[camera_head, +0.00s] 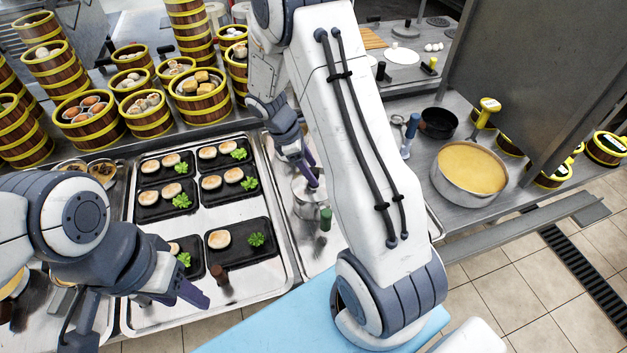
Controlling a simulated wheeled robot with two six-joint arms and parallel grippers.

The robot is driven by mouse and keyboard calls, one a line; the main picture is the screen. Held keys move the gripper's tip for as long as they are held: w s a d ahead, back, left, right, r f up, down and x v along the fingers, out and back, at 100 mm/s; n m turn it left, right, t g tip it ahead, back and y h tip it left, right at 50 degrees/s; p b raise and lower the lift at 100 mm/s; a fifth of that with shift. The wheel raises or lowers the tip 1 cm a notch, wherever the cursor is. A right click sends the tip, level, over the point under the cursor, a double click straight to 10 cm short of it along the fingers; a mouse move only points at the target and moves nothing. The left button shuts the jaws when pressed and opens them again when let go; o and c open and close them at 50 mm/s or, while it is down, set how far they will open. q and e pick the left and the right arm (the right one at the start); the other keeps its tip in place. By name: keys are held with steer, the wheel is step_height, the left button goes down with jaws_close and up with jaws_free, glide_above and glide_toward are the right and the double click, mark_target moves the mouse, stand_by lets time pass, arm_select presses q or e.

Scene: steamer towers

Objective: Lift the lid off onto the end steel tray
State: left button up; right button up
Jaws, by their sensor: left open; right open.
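A small round steel vessel (301,206) stands on the right-hand steel tray (308,262); my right arm covers part of it, and I cannot tell a separate lid on it. My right gripper (308,172) is open, pointing down just above this vessel, with its jaws partly hidden by the arm; I cannot tell if it touches. My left gripper (135,315) is open and empty at the lower left, over the front of the middle steel tray (277,210). Another steel tray (98,318) lies at the left end, partly hidden by my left arm.
Black plates (238,228) with buns and greens fill the middle tray. Bamboo steamers (88,122) stand in towers behind it. A short green-handled item (326,218) stands beside the vessel. A large round pan (468,172) and a black bowl (438,122) are at right, before a steel panel (540,70).

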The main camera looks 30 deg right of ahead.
steer(key=shift+x, duration=1)
steer(key=shift+c, duration=0.3)
jaws_close()
steer(key=shift+r, duration=0.2)
steer(key=shift+r, duration=0.2)
step_height(320, 180, up, 4)
steer(key=shift+s+a+f+b, duration=0.1)
steer(key=shift+s+a+b, duration=0.1)
steer(key=shift+b, duration=0.25)
steer(key=s+a+r+b, duration=0.1)
steer(key=s+a+r, duration=0.5)
steer(key=s, duration=0.3)
steer(key=shift+a+r+b, duration=0.2)
steer(key=shift+r+b, duration=0.1)
